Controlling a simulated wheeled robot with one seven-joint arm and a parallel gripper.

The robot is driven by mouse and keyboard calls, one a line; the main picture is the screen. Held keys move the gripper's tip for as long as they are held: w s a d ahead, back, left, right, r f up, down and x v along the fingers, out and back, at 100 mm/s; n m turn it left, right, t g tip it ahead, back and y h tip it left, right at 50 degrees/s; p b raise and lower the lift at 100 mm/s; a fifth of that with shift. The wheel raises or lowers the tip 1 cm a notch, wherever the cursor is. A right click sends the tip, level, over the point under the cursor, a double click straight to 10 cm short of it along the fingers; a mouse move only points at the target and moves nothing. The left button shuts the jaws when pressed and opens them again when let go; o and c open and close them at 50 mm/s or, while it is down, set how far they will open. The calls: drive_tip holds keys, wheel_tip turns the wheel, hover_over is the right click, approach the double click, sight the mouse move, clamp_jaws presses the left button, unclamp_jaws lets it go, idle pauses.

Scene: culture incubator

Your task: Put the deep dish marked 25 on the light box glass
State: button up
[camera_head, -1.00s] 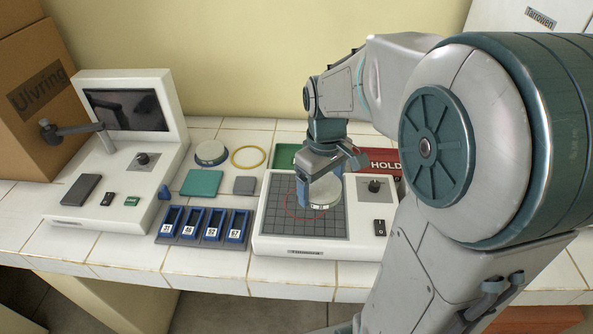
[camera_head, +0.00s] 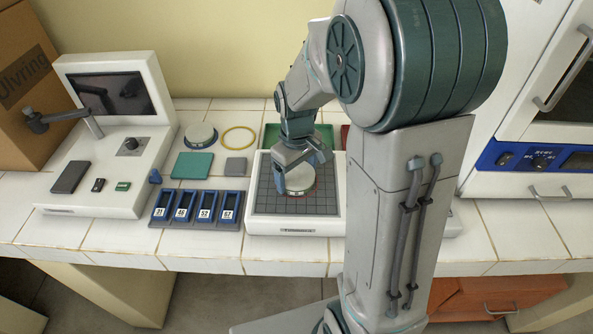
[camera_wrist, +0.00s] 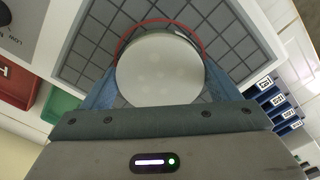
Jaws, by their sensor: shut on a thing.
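A round dish with a pale, plain top (camera_head: 301,180) is between the fingers of my gripper (camera_head: 297,176). In the wrist view my gripper (camera_wrist: 157,90) is shut on the dish (camera_wrist: 160,68), one blue finger on each side. The number on the dish is not readable. The light box (camera_head: 285,226) has a dark gridded glass (camera_head: 262,200) with a red ring. The dish is upright over the ring, whose red arc shows beyond it in the wrist view. The dish is at or just above the glass; I cannot tell whether it touches.
A rack (camera_head: 198,222) of several blue numbered slots stands left of the light box. Behind it are a teal pad (camera_head: 192,165), a grey block (camera_head: 236,167), a round blue-rimmed dish (camera_head: 199,135) and a yellow ring (camera_head: 238,129). A screen device (camera_head: 125,160) stands at left.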

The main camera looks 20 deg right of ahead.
sight(297, 173)
drive_tip(key=shift+f, duration=0.2)
drive_tip(key=o, duration=1)
drive_tip(key=shift+r, duration=0.15)
wheel_tip(297, 173, up, 11)
drive_tip(key=s+m+t, duration=0.3)
drive_tip(key=s+m, duration=0.2)
drive_tip(key=s, duration=0.9)
drive_tip(key=shift+f, duration=0.4)
drive_tip(key=shift+a, duration=0.1)
